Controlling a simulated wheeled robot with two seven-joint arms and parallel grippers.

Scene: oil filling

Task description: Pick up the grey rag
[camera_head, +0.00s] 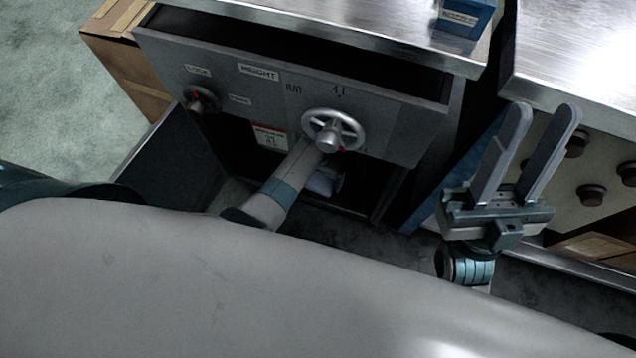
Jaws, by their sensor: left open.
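I cannot make out the grey rag for certain. A small pale patch (322,183) shows in the dark opening below the panel, too dim to tell what it is. My left arm reaches up to the panel below the handwheel. The left gripper at its end is mostly hidden, and whatever lies between its fingers cannot be seen. My right gripper (540,115) is on the right, with its two long grey fingers pointing up and apart. It is open and empty, in front of the gap beside the right-hand machine.
A knobbed machine front (610,150) stands at right. Open carpet (50,90) lies at left.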

